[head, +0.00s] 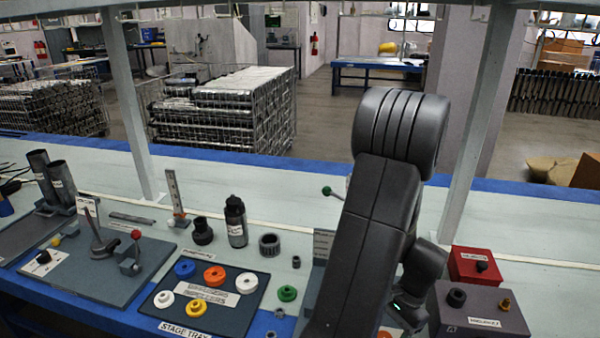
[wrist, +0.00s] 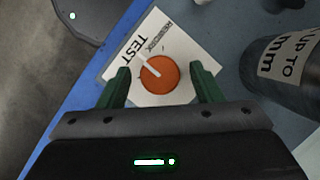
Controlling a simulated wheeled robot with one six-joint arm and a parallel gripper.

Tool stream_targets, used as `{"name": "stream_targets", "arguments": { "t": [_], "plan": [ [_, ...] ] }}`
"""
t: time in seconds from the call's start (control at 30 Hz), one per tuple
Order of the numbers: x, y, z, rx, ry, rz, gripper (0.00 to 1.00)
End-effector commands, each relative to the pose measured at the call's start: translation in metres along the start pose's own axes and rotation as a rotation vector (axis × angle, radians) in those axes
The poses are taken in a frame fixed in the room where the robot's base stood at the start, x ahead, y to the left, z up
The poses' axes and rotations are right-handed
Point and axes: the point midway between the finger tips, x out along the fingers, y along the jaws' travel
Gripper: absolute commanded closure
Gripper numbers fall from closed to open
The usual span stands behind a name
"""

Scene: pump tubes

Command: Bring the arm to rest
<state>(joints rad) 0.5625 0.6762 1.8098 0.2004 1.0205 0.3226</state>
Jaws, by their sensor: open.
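Beyond the fingertips lies a white card (wrist: 147,32) printed with "TEST" and carrying an orange round knob (wrist: 160,76) with a white pointer line. The knob appears between the fingers in the picture; I cannot tell how far below them it is. In the head view my dark arm rises at the right of centre and bends down toward the bench. The gripper's fingers are hidden there.
The staging tray (head: 223,319) holds several coloured rings. A red box (head: 468,262) and a grey box (head: 470,318) stand right of my arm. A dark bottle (head: 236,221) and fixtures stand left. A dark cylinder (wrist: 285,70) is close at the gripper's right. The bench's back strip is mostly clear.

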Motion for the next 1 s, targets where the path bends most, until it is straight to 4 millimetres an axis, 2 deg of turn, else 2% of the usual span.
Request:
{"name": "stream_targets", "arguments": {
  "t": [0.3, 0.47, 1.0],
  "plan": [
    [-0.002, 0.000, 0.000, -0.003, 0.001, 0.001, 0.41],
    [-0.015, 0.000, -0.001, 0.000, 0.003, -0.001, 0.41],
    [-0.120, 0.000, 0.000, 0.000, 0.004, -0.002, 0.41]
  ]
}}
